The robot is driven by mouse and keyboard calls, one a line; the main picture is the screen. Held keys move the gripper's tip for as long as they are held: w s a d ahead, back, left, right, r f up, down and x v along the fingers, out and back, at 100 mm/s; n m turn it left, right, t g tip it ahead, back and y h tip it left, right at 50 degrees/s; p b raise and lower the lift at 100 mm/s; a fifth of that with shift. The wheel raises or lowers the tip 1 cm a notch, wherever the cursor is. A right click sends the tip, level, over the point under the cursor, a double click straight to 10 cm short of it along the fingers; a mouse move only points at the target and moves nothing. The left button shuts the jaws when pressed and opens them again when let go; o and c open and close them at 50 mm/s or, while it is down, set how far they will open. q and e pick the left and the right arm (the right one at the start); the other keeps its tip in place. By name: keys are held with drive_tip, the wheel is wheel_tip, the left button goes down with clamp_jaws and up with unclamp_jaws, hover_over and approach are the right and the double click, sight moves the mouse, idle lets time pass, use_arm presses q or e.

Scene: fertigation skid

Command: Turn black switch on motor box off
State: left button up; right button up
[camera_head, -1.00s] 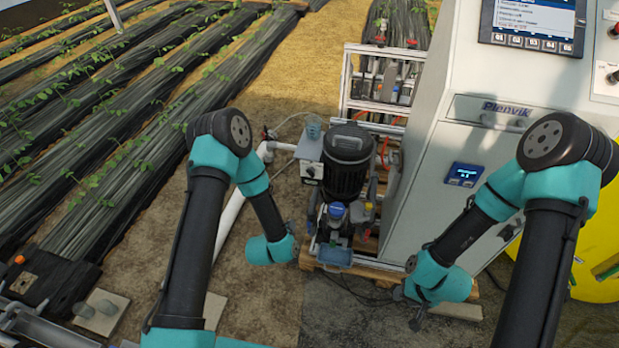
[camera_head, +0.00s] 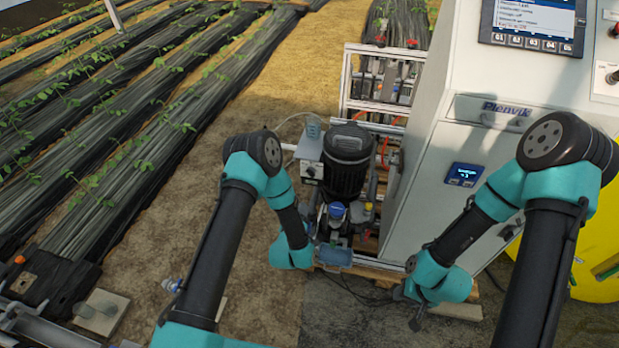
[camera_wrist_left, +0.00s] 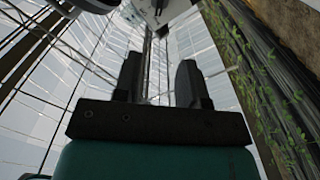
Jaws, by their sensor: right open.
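The motor box (camera_head: 309,147) is a small grey box on the left side of the black pump motor (camera_head: 347,160). A small dark spot on its front, likely the black switch (camera_head: 311,171), is too small to read its position. My left arm's wrist is in front of and below the box. In the left wrist view, my left gripper (camera_wrist_left: 160,82) has its two dark fingers apart with nothing between them. A pale grey body with a dark round part (camera_wrist_left: 159,9) shows at the top edge there. My right gripper (camera_head: 415,318) is low at the right, mostly hidden, open and away from the box.
The tall grey cabinet (camera_head: 430,200) with its display stands to the right of the pump. The pump rests on a wooden pallet (camera_head: 375,265) with pipes around it. Planted rows (camera_head: 120,130) lie at the left, with bare ground between.

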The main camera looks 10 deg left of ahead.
sight(310, 175)
use_arm(q)
drive_tip(key=w, duration=0.5)
drive_tip(key=w+d, duration=0.1)
drive_tip(key=w, duration=1)
drive_tip(key=shift+w+d, duration=0.15)
drive_tip(key=shift+w, duration=0.25)
drive_tip(key=shift+c, duration=0.2)
clamp_jaws()
